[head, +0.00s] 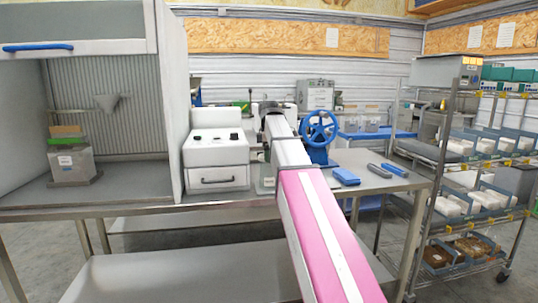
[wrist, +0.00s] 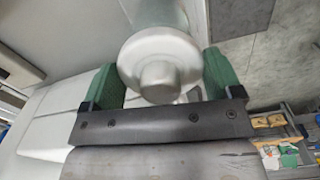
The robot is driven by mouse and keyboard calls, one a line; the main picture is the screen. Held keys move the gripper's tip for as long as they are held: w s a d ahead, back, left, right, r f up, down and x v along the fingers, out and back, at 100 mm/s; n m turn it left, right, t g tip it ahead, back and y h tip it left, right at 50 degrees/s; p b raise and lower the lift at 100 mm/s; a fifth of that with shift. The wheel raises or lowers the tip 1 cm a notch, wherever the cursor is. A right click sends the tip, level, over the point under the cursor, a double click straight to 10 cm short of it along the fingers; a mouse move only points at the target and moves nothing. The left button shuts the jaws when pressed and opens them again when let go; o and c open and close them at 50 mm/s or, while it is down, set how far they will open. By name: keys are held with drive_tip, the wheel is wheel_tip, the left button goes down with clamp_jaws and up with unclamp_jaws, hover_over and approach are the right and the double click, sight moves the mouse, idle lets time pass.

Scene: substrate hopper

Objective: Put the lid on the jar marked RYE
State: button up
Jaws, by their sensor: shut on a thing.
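In the wrist view my gripper (wrist: 162,62) has its two green fingers on either side of a pale round lid (wrist: 160,52) with a knob facing the camera. It is shut on this lid. A pale, translucent cylinder (wrist: 155,12), perhaps a jar, shows beyond the lid; I cannot tell whether they touch. In the head view my arm reaches over the bench and hides most of the gripper and lid. A small clear object (head: 265,184), possibly a jar, stands by the bench's front edge, partly behind my arm. No RYE marking is readable.
A white box with a drawer (head: 216,160) stands left of my arm, beside a hooded cabinet (head: 172,100). A blue handwheel (head: 319,129) and blue pieces (head: 346,177) are to the right on the steel bench (head: 375,160). A wire rack (head: 440,150) stands further right.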

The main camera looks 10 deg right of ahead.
drive_tip(key=shift+f, duration=0.35)
idle(0.4)
drive_tip(key=o, duration=0.7)
drive_tip(key=shift+r, duration=0.15)
